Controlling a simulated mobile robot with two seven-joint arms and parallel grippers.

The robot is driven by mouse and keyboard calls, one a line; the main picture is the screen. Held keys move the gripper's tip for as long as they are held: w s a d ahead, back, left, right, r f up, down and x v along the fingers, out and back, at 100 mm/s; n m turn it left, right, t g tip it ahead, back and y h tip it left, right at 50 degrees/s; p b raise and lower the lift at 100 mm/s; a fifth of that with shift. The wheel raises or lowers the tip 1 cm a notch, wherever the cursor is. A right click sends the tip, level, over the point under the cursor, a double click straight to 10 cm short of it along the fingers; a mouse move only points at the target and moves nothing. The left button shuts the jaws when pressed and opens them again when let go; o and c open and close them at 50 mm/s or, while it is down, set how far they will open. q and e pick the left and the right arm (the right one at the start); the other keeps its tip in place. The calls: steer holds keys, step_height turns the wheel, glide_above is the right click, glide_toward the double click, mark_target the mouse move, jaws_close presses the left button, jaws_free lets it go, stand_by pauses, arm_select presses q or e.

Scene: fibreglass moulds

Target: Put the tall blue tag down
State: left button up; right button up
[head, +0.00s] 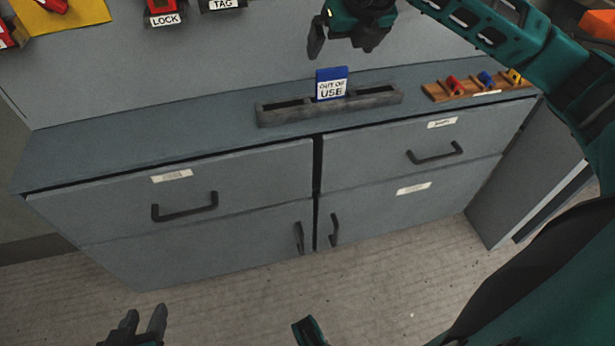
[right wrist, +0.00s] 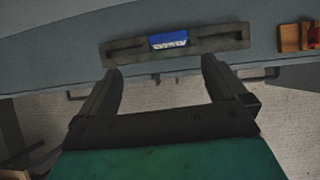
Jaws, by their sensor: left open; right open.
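The tall blue tag (head: 331,84), with a white "OUT OF USE" panel, stands upright in the middle of a long grey slotted holder (head: 275,112) on the counter. In the right wrist view the tag (right wrist: 169,40) shows from above, in the holder (right wrist: 124,50), beyond the fingertips. My right gripper (head: 340,45) is open and empty, above and behind the tag, apart from it. In the right wrist view its two fingers (right wrist: 161,68) are spread wide with nothing between them. My left gripper (head: 144,315) is open and empty, low in front of the cabinet.
A wooden rack (head: 440,93) with red, blue and yellow pieces lies right of the holder. Along the back are a red item labelled LOCK (head: 164,12), a TAG label (head: 223,4) and a yellow panel (head: 62,14). The counter (head: 130,155) left of the holder is clear.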

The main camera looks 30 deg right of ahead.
steer(key=s+a+f+n+g+y, duration=0.15)
steer(key=a+f+y, duration=0.35)
steer(key=a, duration=0.5)
steer(key=s+a+r+m+t+y, duration=0.2)
steer(key=s+a+m+t+y, duration=0.15)
steer(key=a+y, duration=0.4)
steer(key=s+a+r+m+t+y, duration=0.1)
steer(key=s+a+m+t+y, duration=0.15)
steer(key=a+m+y, duration=0.4)
steer(key=d+f+m+t+h, duration=0.2)
steer(key=f+m+t+h, duration=0.1)
steer(key=f+m+h, duration=0.4)
steer(key=d+f+m+t+h, duration=0.3)
steer(key=f+m+h, duration=0.1)
steer(key=m, duration=0.5)
steer(key=s+d+f+m+g+h, duration=0.1)
steer(key=s+f+m+g+h, duration=0.3)
steer(key=s+f, duration=0.6)
step_height(320, 180, down, 4)
steer(key=shift+d+r+m+g, duration=0.1)
steer(key=shift+d+m+g, duration=0.1)
steer(key=shift+m+g, duration=0.9)
